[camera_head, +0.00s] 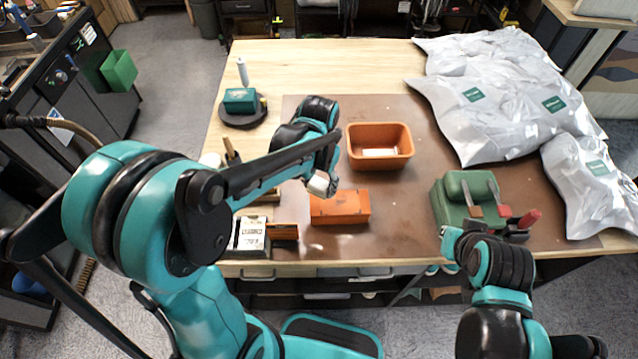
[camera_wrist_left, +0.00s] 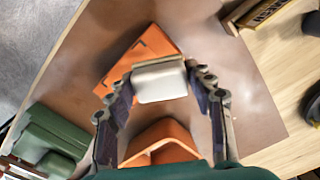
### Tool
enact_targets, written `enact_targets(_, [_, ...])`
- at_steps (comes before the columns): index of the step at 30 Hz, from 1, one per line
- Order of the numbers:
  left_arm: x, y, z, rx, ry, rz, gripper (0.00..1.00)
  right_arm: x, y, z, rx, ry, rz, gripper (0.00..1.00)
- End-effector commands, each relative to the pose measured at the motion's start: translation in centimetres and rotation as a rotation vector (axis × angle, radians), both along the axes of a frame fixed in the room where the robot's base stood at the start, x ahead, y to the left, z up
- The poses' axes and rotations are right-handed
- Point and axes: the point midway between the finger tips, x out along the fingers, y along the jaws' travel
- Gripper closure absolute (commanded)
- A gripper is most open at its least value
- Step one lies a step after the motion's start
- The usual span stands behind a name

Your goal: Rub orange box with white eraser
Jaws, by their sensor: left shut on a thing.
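The orange box (camera_head: 342,210) lies on the brown mat near the front of the table. It also shows in the left wrist view (camera_wrist_left: 127,62), partly covered by the eraser. My left gripper (camera_head: 326,178) is shut on the white eraser (camera_head: 319,185), which sits between the fingers in the left wrist view (camera_wrist_left: 160,82). The eraser is at the box's back left edge in the head view; I cannot tell whether they touch. My right gripper (camera_head: 452,245) is by the table's front right edge, apart from the box; its fingers are unclear.
An orange bin (camera_head: 397,160) with a pale thing inside stands behind the box. A green case (camera_head: 452,200) with tools stands at right, silver bags (camera_head: 500,110) lie at back right. A small box (camera_head: 247,238) is at front left. Mat between box and case is clear.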

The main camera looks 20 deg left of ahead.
Motion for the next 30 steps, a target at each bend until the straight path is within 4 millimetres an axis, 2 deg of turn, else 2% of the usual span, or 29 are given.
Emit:
enact_targets(7, [0.0,0.0,0.3,0.000,0.000,0.000,0.74,0.0,0.0,0.2,0.000,0.000,0.000,1.00])
enact_targets(16, [0.0,0.0,3.0,0.000,0.000,0.000,0.74,0.0,0.0,2.3,0.000,0.000,0.000,1.00])
enact_targets(30, [0.0,0.0,2.9,0.000,0.000,0.000,0.74,0.0,0.0,2.2,0.000,0.000,0.000,1.00])
